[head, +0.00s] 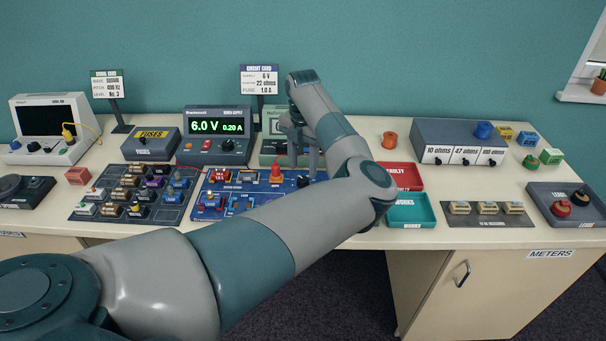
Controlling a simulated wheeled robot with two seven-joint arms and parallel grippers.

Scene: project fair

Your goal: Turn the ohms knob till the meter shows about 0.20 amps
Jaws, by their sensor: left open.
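The bench supply (217,136) stands at the back of the table, its green display reading 6.0 V and 0.20 A. To its right is a pale green meter box (271,146), partly hidden by my left gripper. A blue circuit board (236,204) lies in front of both, carrying an orange-red part (276,173) and several coloured blocks. My left gripper (303,163) points down over the board's right end, open. A dark knob-like part (303,181) shows below its fingers; I cannot tell whether it is the ohms knob or whether the fingers touch it. My right gripper is not in view.
A dark tray of blocks (108,217) lies left of the board. A red tray (408,178) and a teal tray (402,221) lie right of it. A grey resistor box (430,133) and circuit card (259,80) stand behind. My left arm crosses the front of the table.

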